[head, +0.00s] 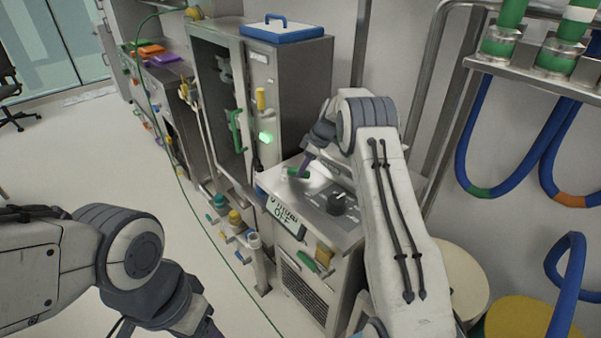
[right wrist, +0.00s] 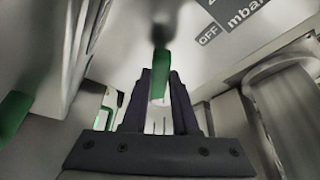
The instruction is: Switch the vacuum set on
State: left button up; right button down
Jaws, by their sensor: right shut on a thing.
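The vacuum set (head: 318,238) is a grey metal unit with a sloping top. A black knob (head: 337,203) sits on the top panel. My right gripper (head: 300,172) is over the back left of the top, shut on a green handle (head: 290,173). In the right wrist view the handle (right wrist: 161,72) stands between the dark fingers (right wrist: 160,85). My left arm comes in at the lower left; its fingers are out of frame.
A tall steel cabinet (head: 285,90) with a green light (head: 266,138) and a blue-lidded tray (head: 284,28) stands behind. Coloured valves (head: 237,222) line the left side. Blue hoses (head: 470,130) hang at right above round drums (head: 525,320). The floor at left is mostly clear.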

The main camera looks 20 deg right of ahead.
jog(key=shift+a, duration=0.25)
jog(key=c, duration=0.7)
grip_release()
jog(key=shift+d, duration=0.1)
jog(key=shift+r, duration=0.1)
jog(key=shift+b+v, duration=0.9)
jog(key=shift+v, duration=4.3)
jog(key=shift+d, duration=0.1)
jog(key=shift+c, duration=0.2)
